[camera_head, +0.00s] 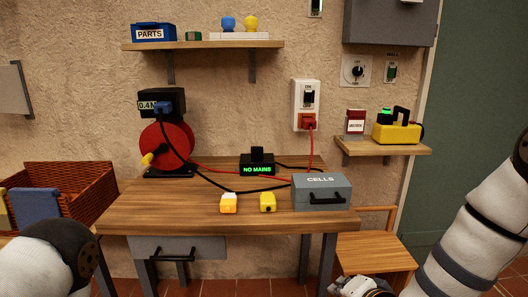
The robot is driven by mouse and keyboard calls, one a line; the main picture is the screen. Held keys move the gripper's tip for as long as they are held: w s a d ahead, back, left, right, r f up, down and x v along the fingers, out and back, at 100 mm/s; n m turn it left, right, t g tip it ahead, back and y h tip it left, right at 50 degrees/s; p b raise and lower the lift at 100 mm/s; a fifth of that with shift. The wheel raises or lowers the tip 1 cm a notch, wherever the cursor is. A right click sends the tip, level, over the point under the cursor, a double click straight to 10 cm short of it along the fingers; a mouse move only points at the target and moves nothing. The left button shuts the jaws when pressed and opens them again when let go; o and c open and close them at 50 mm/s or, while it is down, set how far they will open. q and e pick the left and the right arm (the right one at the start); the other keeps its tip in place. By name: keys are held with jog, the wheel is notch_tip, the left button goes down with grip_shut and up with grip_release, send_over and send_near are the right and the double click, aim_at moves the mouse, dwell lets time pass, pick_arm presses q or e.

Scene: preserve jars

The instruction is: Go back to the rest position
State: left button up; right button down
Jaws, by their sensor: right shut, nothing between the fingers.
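My right arm comes in from the right edge, and my right gripper (362,287) shows low at the bottom edge, just in front of the wooden stool. It is shut and empty, and part of it is cut off by the frame. It is apart from the workbench (150,213), to the right of its front legs. My left arm shows only as a white link and dark joint at the lower left. My left gripper is out of the frame.
A wicker basket (75,180) is left, a wooden stool (376,251) right. The bench's front left is clear.

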jog(key=s+d+f+n+g, duration=0.1)
jog(key=s+f+n+g, duration=0.1)
jog(key=s+f, duration=0.45)
jog(key=s+f+n+g, duration=0.2)
jog(key=s+f+g, duration=0.1)
jog(key=s, duration=0.6)
jog(key=s+d+f+n+g, duration=0.1)
jog(key=s+f+n+g, duration=0.1)
jog(key=s+f, duration=0.45)
jog(key=s+d+n+g+h, duration=0.1)
jog(key=s+n+g, duration=0.1)
jog(key=s, duration=0.7)
jog(key=s+d+r+n+g, duration=0.1)
jog(key=s+d+g, duration=0.1)
jog(key=s, duration=0.8)
jog(key=shift+s+d+n+g+h, duration=0.3)
jog(key=shift+n+g+h, duration=0.1)
jog(key=shift+g, duration=0.3)
